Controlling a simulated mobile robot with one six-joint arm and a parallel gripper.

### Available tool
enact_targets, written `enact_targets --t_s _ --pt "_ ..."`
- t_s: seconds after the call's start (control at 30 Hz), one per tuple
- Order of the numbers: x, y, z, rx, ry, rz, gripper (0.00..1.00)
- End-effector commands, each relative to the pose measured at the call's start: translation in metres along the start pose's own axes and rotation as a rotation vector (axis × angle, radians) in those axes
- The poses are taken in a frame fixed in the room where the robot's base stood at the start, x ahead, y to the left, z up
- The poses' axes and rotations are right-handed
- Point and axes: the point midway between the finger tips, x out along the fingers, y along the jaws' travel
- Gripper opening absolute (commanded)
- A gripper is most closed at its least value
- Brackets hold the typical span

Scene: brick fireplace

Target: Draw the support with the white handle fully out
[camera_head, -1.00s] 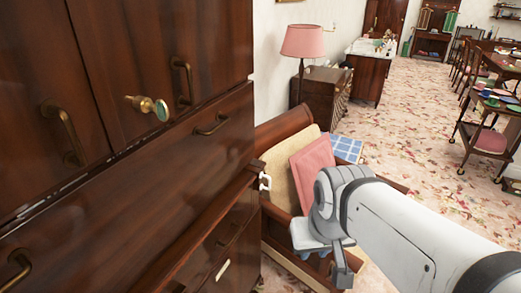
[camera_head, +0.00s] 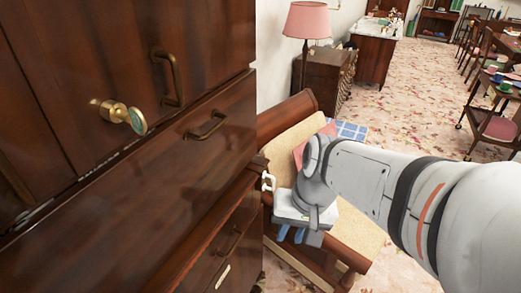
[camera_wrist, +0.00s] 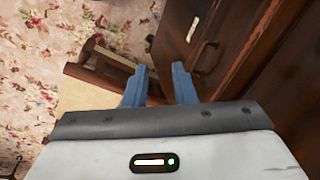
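The white handle (camera_head: 267,181) is a small pale bracket on the end of the dark wooden support (camera_head: 258,164), at the cabinet's right-hand edge in the head view. The support appears to lie close in against the cabinet; how far it stands out is hard to tell. My gripper (camera_head: 291,236) is just right of and below the handle in the picture, fingers pointing down, not holding it. In the wrist view, the two blue fingers of my gripper (camera_wrist: 159,84) are apart with nothing between them. The white handle cannot be made out clearly there.
The dark cabinet (camera_head: 130,190) has brass pulls, a brass knob (camera_head: 124,115) and a lower drawer with a pale strip (camera_head: 223,276), probably also in the wrist view (camera_wrist: 192,31). An armchair (camera_head: 345,220) stands close under my arm. Floral carpet (camera_head: 400,115) lies open beyond.

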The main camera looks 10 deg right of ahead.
Motion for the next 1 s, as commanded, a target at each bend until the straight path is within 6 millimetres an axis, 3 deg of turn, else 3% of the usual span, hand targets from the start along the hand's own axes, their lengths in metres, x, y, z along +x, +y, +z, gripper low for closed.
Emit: enact_targets --t_s 0.1,0.27,0.47,0.57,0.7,0.83,1.0 --pt "0.032 -0.016 -0.005 0.244 -0.188 -0.163 0.24" --pt "0.058 -0.04 -0.03 0.585 -0.406 -0.416 0.24" --pt "0.083 -0.047 -0.094 1.013 -0.608 -0.765 0.24" --pt "0.097 -0.034 -0.134 1.221 -0.672 -0.952 0.24" --pt "0.117 0.0 -0.183 1.468 -0.711 -1.192 0.24" --pt "0.133 0.033 -0.213 1.623 -0.707 -1.356 0.24" --pt "0.143 0.055 -0.23 1.715 -0.691 -1.461 0.24"
